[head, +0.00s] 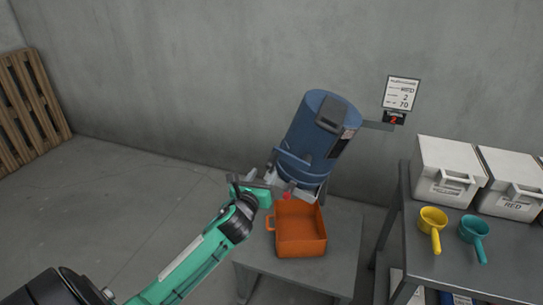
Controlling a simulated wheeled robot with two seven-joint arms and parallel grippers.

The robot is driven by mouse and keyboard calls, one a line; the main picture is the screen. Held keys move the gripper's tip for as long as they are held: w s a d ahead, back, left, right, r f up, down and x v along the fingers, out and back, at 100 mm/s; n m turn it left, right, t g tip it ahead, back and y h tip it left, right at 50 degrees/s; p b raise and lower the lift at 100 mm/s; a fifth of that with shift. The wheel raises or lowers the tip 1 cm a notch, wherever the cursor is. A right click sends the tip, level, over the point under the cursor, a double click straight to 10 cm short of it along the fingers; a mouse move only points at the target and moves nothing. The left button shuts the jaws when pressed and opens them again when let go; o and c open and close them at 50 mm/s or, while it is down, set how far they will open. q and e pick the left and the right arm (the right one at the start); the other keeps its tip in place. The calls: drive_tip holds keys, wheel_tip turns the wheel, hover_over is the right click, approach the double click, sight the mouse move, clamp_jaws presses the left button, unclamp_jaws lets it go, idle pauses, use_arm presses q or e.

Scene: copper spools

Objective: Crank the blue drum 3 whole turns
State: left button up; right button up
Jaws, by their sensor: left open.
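The blue drum (317,130) is tilted, its top leaning right, in a mount above a low grey table. A small red knob (287,196) shows at its lower left, beside my left gripper. My left gripper (276,188) is open at the drum's lower left, its fingers close to the knob. I cannot tell whether they touch it or are around it. The rest of the crank is mostly hidden by the gripper and too small to make out. My right gripper is not in view.
An orange bin (300,228) stands on the low table (340,270) under the drum. A sign (401,93) has a small display (394,118) with a red digit like 2. White boxes (448,170), a yellow scoop (433,222) and a teal scoop (474,231) occupy the right table.

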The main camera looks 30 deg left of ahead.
sight(273, 158)
use_arm(q)
drive_tip(key=x, duration=1)
drive_tip(key=shift+p, duration=0.4)
drive_tip(key=shift+c, duration=0.5)
clamp_jaws()
